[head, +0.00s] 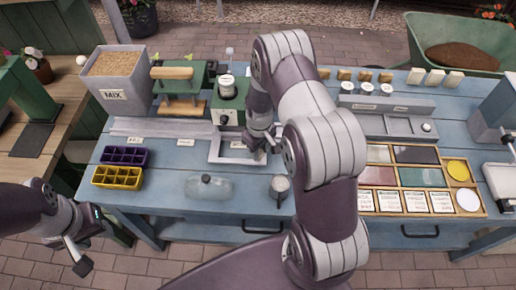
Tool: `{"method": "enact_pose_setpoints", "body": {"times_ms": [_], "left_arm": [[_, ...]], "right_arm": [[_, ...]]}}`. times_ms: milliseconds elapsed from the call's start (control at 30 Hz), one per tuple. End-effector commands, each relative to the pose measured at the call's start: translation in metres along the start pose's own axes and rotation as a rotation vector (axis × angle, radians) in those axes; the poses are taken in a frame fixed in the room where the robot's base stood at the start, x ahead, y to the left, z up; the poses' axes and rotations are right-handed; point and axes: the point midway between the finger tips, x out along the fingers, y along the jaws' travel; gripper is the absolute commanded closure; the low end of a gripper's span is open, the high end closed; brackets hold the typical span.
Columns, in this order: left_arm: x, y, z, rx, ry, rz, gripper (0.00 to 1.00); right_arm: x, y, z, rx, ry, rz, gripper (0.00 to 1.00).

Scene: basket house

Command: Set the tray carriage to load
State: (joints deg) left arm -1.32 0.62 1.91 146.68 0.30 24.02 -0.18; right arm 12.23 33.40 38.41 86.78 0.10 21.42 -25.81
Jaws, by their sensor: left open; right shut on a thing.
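The tray carriage (228,158) looks like a pale rectangular frame in front of the green machine (231,103) at the middle of the blue bench. My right gripper (262,150) is at the right side of this frame, shut on a part of it. The exact grip point is small and partly hidden by the gripper. No load mark can be read on it. My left gripper (84,250) is open and empty, low at the left, off the bench's front edge.
Purple (125,156) and yellow (117,177) cell trays lie at the bench's left. A MIX bin (119,78) stands back left. A wooden sorting tray (441,170) lies right of my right arm.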

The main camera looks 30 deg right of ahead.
Motion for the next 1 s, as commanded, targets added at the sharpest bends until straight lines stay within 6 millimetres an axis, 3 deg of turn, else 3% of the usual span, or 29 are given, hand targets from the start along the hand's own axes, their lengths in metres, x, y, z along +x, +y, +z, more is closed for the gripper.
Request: {"method": "enact_pose_setpoints", "body": {"times_ms": [267,700,1000], "left_arm": [[-0.004,0.000,-0.001,0.000,0.000,0.000,0.57],[-0.004,0.000,-0.001,0.000,0.000,0.000,0.57],[-0.003,0.000,0.000,0.000,0.000,0.000,0.57]], "right_arm": [[-0.001,0.031,0.030,0.005,-0.001,0.001,1.00],[-0.001,0.107,0.106,0.006,0.002,0.003,1.00],[0.000,0.140,0.139,0.002,0.001,0.002,1.00]]}}
